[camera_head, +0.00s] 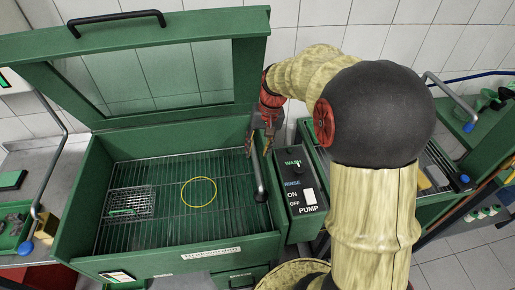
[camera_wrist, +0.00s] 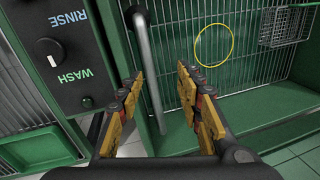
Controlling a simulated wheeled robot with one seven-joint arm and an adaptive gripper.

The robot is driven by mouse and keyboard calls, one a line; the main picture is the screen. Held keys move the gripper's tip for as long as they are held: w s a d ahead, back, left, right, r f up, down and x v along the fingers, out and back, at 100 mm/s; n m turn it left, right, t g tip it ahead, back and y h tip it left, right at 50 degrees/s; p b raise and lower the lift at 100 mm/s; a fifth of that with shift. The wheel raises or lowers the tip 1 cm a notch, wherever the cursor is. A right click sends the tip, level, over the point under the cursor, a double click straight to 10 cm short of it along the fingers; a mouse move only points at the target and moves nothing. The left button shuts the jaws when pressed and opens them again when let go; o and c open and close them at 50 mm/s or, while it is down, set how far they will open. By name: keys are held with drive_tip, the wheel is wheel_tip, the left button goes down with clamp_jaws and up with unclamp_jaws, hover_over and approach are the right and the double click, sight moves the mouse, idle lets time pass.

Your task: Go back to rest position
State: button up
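My gripper (camera_head: 260,135) hangs at the right wall of the green wash cabinet (camera_head: 175,268), left of the control panel. In the wrist view my gripper (camera_wrist: 155,85) has its two yellow and red fingers spread apart with nothing between them. A grey spray pipe (camera_wrist: 148,65) stands just beyond the fingertips; I cannot tell how far from them it is. My arm, with pale covers and a dark joint, reaches in from the right of the head view.
The control panel (camera_head: 300,185) has a WASH/RINSE knob and a pump switch. The cabinet's lid (camera_head: 165,30) is raised. A yellow ring (camera_head: 186,203) and a wire basket (camera_head: 130,202) are on the rack. Another green bench (camera_head: 440,185) stands right, partly behind my arm.

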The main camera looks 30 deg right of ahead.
idle(0.3)
drive_tip(key=s+a+r+n+t+h, duration=0.1)
drive_tip(key=s+a+r+n+t, duration=0.1)
drive_tip(key=s+a+r, duration=0.4)
drive_tip(key=s+a+r+n+t+h, duration=0.1)
drive_tip(key=s+a+r+n, duration=0.3)
drive_tip(key=s, duration=0.9)
drive_tip(key=a+r+t, duration=0.1)
drive_tip(key=a+r, duration=0.2)
drive_tip(key=a, duration=0.1)
drive_tip(key=shift+s+r+t, duration=0.3)
drive_tip(key=shift+c, duration=0.3)
